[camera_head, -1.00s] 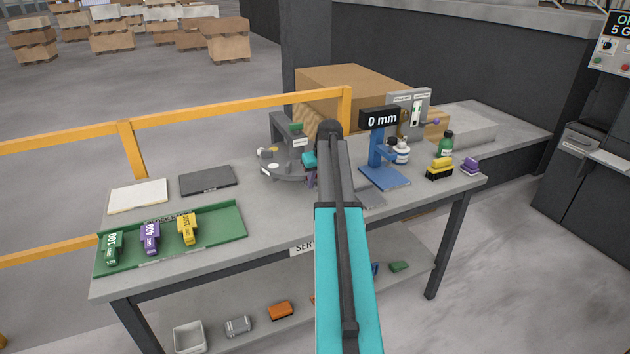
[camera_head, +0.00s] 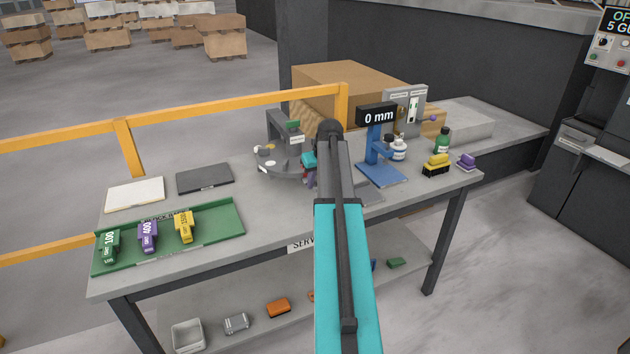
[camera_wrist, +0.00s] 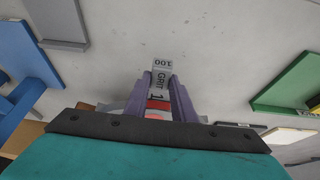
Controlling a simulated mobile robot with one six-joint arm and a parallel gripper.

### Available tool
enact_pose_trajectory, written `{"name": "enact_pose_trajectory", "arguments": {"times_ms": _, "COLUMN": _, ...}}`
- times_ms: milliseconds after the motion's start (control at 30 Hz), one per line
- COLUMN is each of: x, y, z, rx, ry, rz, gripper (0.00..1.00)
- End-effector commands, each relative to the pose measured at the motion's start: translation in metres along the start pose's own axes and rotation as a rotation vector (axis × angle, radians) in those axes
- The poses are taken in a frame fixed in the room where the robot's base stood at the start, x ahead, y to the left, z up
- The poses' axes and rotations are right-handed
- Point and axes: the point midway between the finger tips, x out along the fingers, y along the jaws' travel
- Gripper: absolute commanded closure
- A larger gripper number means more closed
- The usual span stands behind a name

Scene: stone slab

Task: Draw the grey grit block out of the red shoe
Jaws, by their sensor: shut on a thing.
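My gripper (camera_wrist: 163,82) is shut on the grey grit block (camera_wrist: 161,66), which shows between its two purple fingers in the wrist view. The block's face reads GRIT, with 100 on its end. A patch of the red shoe (camera_wrist: 158,104) shows between the fingers, just below the block in that picture. How far the block sits in the shoe cannot be told. In the head view my gripper (camera_head: 309,166) is at the right edge of the round grey fixture (camera_head: 285,174), and my arm hides most of that spot.
A green tray (camera_head: 218,226) with several coloured blocks lies at left. White and dark pads (camera_head: 205,178) lie behind it. A blue gauge (camera_head: 377,150) reading 0 mm stands close right of my arm. Bottles and yellow and purple blocks stand farther right. The bench's front middle is clear.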

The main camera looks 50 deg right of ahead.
Motion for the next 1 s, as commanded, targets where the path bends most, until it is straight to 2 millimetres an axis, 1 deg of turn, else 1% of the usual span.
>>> {"name": "enact_pose_trajectory", "arguments": {"times_ms": 500, "x": -0.004, "y": -0.0002, "z": 0.0091, "rx": 0.0, "ry": 0.0, "rz": 0.0, "gripper": 1.0}}
{"name": "enact_pose_trajectory", "arguments": {"times_ms": 800, "x": -0.004, "y": -0.0012, "z": 0.009, "rx": -0.002, "ry": 0.0, "rz": -0.001, "gripper": 1.0}}
{"name": "enact_pose_trajectory", "arguments": {"times_ms": 833, "x": -0.004, "y": -0.0012, "z": 0.009, "rx": -0.002, "ry": 0.0, "rz": -0.001, "gripper": 0.75}}
{"name": "enact_pose_trajectory", "arguments": {"times_ms": 933, "x": -0.0039, "y": -0.0012, "z": 0.009, "rx": -0.002, "ry": 0.0, "rz": -0.001, "gripper": 0.58}}
{"name": "enact_pose_trajectory", "arguments": {"times_ms": 967, "x": -0.0039, "y": -0.0012, "z": 0.009, "rx": -0.002, "ry": 0.0, "rz": -0.001, "gripper": 0.55}}
{"name": "enact_pose_trajectory", "arguments": {"times_ms": 1000, "x": -0.0039, "y": -0.0012, "z": 0.009, "rx": -0.002, "ry": 0.0, "rz": -0.001, "gripper": 0.55}}
